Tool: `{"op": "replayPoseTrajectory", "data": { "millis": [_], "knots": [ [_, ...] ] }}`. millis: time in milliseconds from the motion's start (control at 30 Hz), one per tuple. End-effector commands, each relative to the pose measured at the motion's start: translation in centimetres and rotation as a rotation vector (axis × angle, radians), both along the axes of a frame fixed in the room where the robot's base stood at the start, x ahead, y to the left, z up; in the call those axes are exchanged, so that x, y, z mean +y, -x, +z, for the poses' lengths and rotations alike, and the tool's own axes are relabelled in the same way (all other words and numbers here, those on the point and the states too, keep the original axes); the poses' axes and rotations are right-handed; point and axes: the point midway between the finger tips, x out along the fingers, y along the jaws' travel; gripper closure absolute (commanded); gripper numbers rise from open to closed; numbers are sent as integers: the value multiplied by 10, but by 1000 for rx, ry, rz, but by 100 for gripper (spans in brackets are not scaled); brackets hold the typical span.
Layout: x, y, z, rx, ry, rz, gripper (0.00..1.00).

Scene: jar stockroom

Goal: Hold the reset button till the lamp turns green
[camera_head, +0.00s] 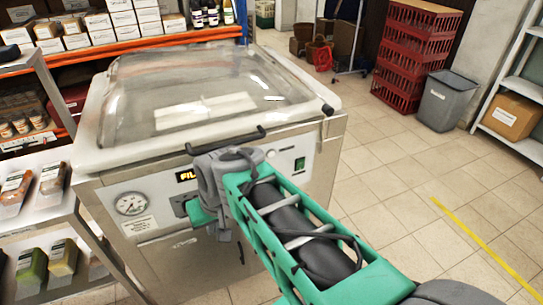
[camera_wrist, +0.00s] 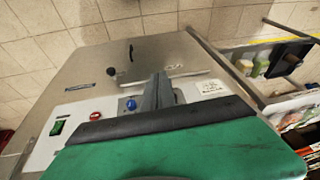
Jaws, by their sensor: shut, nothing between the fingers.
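A steel packing machine (camera_head: 210,263) with a domed clear lid (camera_head: 190,90) stands ahead of me. Its front has a display (camera_head: 186,176) reading "FIL", partly covered, a round gauge (camera_head: 131,203) and a lit green rectangle (camera_head: 299,164). The green rectangle (camera_wrist: 57,127) also shows in the wrist view, with a red button (camera_wrist: 95,115) and a blue button (camera_wrist: 131,104). No reset label is readable. My gripper (camera_wrist: 158,78) is shut and empty, its fingers beside the blue button. In the head view my gripper (camera_head: 184,203) is at the front panel; contact cannot be told.
A shelf with boxes and bottles stands behind the machine, and jars and packs (camera_head: 63,257) sit at left. Red crates (camera_head: 415,52), a grey bin (camera_head: 448,98) and a rack with a cardboard box (camera_head: 508,116) are at right. The tiled floor (camera_head: 400,180) between is clear.

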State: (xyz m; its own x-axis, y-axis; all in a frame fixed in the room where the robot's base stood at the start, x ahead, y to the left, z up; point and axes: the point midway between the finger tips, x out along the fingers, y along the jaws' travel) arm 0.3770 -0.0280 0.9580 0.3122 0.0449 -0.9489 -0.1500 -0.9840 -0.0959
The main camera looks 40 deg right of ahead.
Motion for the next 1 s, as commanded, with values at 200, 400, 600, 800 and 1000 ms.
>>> {"op": "replayPoseTrajectory", "data": {
  "millis": [200, 400, 600, 800, 1000],
  "knots": [
    [-122, -47, -27, -130, -287, -454, 100],
    [-234, -33, -33, -320, -550, -800, 100],
    [-271, -17, -29, -409, -651, -911, 100],
    [-271, -17, -28, -411, -652, -911, 100],
    [-272, -21, -29, -409, -651, -909, 100]
  ]
}}
